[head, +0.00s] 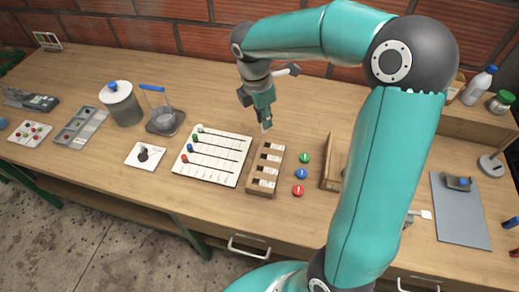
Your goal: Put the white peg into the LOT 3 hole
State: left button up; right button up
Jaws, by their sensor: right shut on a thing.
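My right gripper (265,118) is above the table, just behind the far end of a wooden rack. It is shut on a small pale thing (266,126), of which only a narrow tip shows below the fingers. I cannot tell whether this is the white peg. A white board (212,178) with dark row lines lies left of the rack. At the left ends of its rows stand small white (199,128), green (195,136), blue (190,147) and red (184,159) pegs. The LOT lettering is too small to read. My left gripper is not in view.
The wooden rack (250,188) holds white tags. A wooden box (330,172) stands further right, partly behind my arm. A white card (134,158) with a dark knob lies left.

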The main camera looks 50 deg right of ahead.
aim_at(263, 150)
notch_tip(263, 150, down, 14)
dwell(0.5)
jog(key=o, duration=0.3)
jog(key=shift+f, duration=0.1)
jog(key=o, duration=0.4)
jog(key=shift+o, duration=0.2)
notch_tip(263, 150, up, 12)
jog(key=a, duration=0.1)
jog(key=shift+w+a, duration=0.3)
jog(key=shift+a, duration=0.1)
